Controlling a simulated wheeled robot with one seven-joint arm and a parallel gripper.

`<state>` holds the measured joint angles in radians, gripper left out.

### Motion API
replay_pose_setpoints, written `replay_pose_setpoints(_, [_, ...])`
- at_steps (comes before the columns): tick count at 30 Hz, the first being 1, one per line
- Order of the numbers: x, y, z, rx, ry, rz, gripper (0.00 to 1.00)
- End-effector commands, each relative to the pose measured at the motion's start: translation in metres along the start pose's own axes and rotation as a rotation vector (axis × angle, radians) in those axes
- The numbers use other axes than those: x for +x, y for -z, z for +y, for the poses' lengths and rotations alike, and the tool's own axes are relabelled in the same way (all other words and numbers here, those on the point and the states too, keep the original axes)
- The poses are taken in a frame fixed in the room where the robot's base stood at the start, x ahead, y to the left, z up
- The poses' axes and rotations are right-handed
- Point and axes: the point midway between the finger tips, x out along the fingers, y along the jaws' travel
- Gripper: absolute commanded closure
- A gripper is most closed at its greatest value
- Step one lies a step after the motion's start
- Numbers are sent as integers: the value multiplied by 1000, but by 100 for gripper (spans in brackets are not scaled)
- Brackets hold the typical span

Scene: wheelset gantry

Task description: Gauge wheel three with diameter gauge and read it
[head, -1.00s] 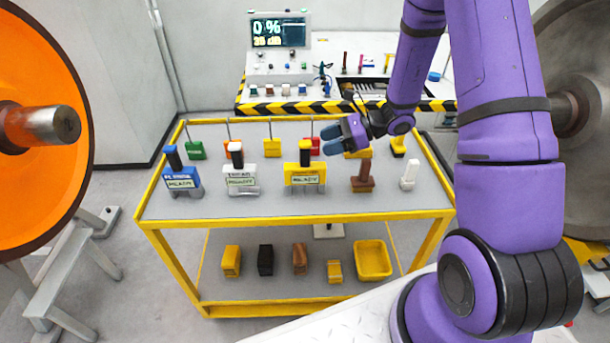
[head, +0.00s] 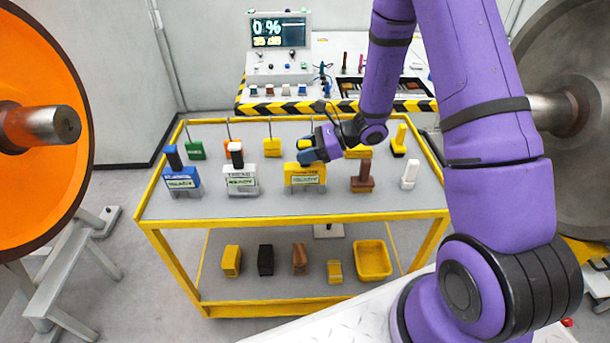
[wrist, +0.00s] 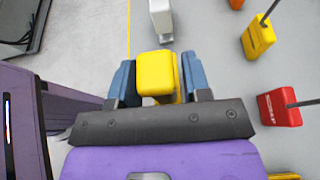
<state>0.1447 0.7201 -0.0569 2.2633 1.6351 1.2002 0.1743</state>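My gripper (head: 306,150), with blue fingers, is at the top of the yellow gauge (head: 304,173) on the cart's upper shelf. In the wrist view the gauge's yellow handle top (wrist: 156,74) is between the two fingers; the gripper looks open around it, with no clear grip. A blue gauge (head: 181,178) and a white gauge (head: 240,180) stand upright to its left. Their labels are too small to read, so I cannot tell which is the diameter gauge. An orange wheel (head: 45,75) is at left and a grey wheel (head: 590,170) at right; no wheel number shows.
The yellow-framed cart (head: 290,220) also bears a brown block (head: 362,178), a white piece (head: 409,176) and several small tagged blocks behind. Its lower shelf has blocks and a yellow bin (head: 372,260). A bench with a display (head: 279,31) stands behind.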

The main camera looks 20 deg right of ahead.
Motion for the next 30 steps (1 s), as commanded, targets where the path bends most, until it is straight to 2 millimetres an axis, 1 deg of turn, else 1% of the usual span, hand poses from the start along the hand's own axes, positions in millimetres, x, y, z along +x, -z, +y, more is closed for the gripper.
replay_pose_setpoints(1, [0,0,0,0,0,0,68])
replay_pose_setpoints(2, [0,0,0,0,0,0,75])
replay_pose_setpoints(3, [0,0,0,0,0,0,84])
replay_pose_setpoints(5, [0,0,0,0,0,0,98])
replay_pose_setpoints(6, [0,0,0,0,0,0,100])
replay_pose_setpoints(19, [-1,-2,0,-1,1,-1,100])
replay_pose_setpoints(30, [-9,-22,0,-2,2,-1,100])
